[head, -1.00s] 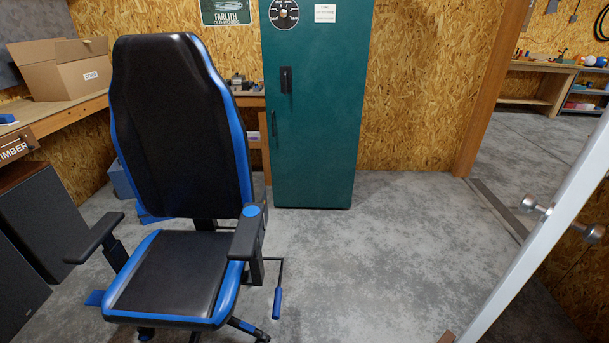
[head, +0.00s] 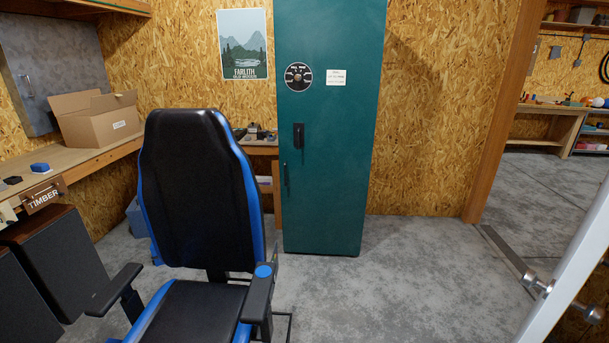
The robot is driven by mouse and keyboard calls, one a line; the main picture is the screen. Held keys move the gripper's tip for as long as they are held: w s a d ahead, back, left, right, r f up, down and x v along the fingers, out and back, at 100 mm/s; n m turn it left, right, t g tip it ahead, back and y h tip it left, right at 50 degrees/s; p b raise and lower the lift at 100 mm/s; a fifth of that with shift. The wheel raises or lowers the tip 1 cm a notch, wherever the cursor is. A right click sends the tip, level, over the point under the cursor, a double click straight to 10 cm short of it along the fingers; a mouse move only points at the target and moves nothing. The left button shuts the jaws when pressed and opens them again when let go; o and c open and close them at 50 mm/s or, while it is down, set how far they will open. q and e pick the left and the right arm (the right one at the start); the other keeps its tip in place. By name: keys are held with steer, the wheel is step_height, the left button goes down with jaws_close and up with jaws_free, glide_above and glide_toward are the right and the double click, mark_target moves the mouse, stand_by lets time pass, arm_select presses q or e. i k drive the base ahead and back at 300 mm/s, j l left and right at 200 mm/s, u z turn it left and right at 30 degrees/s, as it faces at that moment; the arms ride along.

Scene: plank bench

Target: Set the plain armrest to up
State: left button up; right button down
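A black and blue office chair (head: 203,190) stands at the left of centre in the head view, its seat facing me. The plain armrest (head: 114,290) is the all-black one on the left of the picture. The other armrest (head: 259,292) has a blue round spot on its top. Both armrests stick out forward, roughly level, beside the seat. The lower part of the chair is cut off by the bottom edge. Neither of my grippers is in view.
A teal cabinet (head: 331,190) stands behind the chair. A workbench with a cardboard box (head: 97,119) and dark speakers (head: 62,250) are at the left. A white door edge with a knob (head: 585,312) is at the right. The floor (head: 420,280) right of the chair is clear.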

mark_target(120, 285)
steer(key=u, duration=1.55)
